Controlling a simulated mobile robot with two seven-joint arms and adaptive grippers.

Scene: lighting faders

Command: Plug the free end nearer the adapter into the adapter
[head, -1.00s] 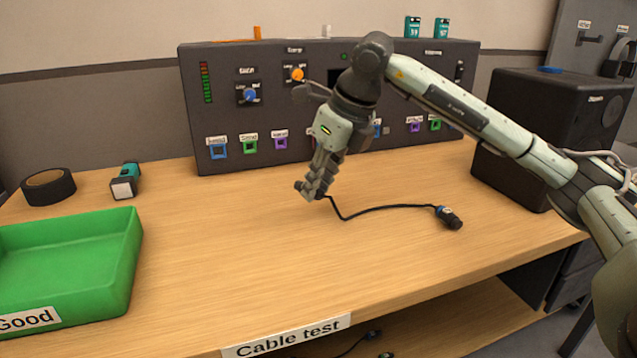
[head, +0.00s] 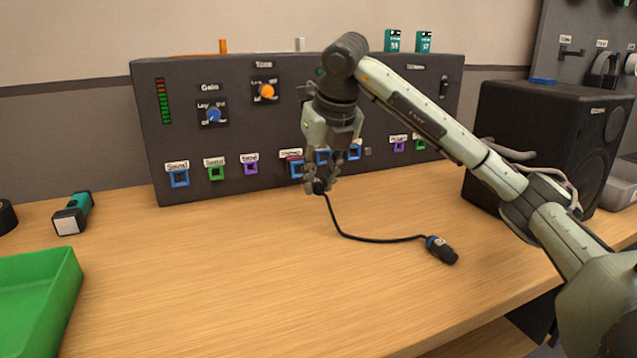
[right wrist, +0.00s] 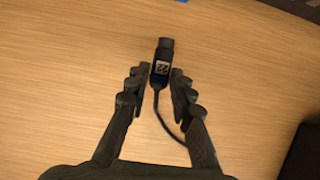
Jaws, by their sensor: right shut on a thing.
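A black cable (head: 372,238) runs between two plug ends. The free black plug (head: 441,250) with a blue ring lies on the table at the right. My right gripper (head: 321,186) is shut on the other plug (head: 319,188), in front of the panel's socket row. In the right wrist view this held plug (right wrist: 162,62) has a white label reading 22 and points away from my right gripper (right wrist: 160,82), with the cable trailing back between the fingers. I cannot tell which piece is the adapter. My left gripper is not in view.
The dark panel (head: 240,130) has knobs and several coloured sockets, some partly behind my right gripper. A black speaker (head: 540,140) stands at the right. A green tray (head: 45,290) and a teal torch (head: 73,214) are at the left.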

